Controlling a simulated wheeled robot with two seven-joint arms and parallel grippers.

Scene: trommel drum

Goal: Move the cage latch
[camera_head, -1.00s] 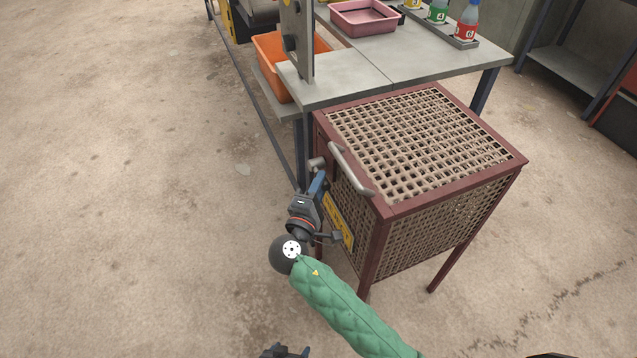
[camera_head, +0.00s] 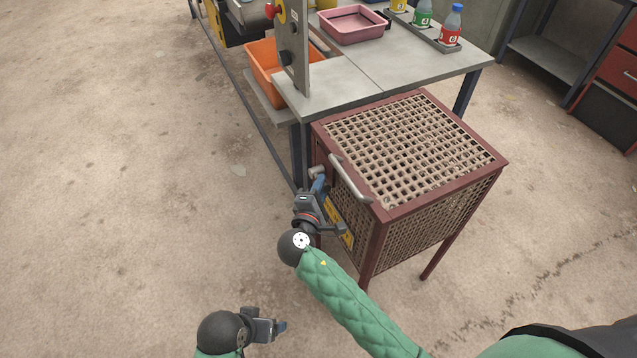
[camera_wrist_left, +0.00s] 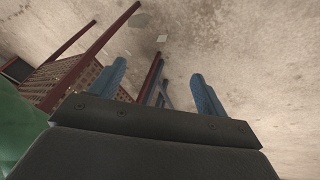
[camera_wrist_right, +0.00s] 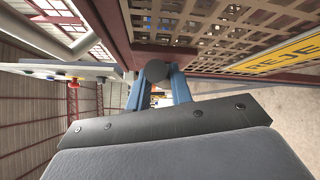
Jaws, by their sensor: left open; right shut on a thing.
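The cage (camera_head: 440,213) is a dark red frame with tan mesh on top and sides, standing on legs by the table. A grey bar handle (camera_head: 350,180) runs along its upper left edge. The latch (camera_head: 319,171) is a short grey cylinder on the cage's left face. My right gripper (camera_head: 319,183) is at the latch; in the right wrist view its blue fingers are shut on the round dark end of the latch (camera_wrist_right: 156,71). My left gripper (camera_head: 281,327) is open and empty, low in the head view, well away from the cage. Its spread fingers show in the left wrist view (camera_wrist_left: 157,88).
A grey table (camera_head: 385,72) stands behind the cage with a pink tray (camera_head: 352,32) and several bottles (camera_head: 451,28). An orange bin (camera_head: 264,72) sits at its left. A yellow sign (camera_head: 338,222) is on the cage's left face. The floor to the left is clear.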

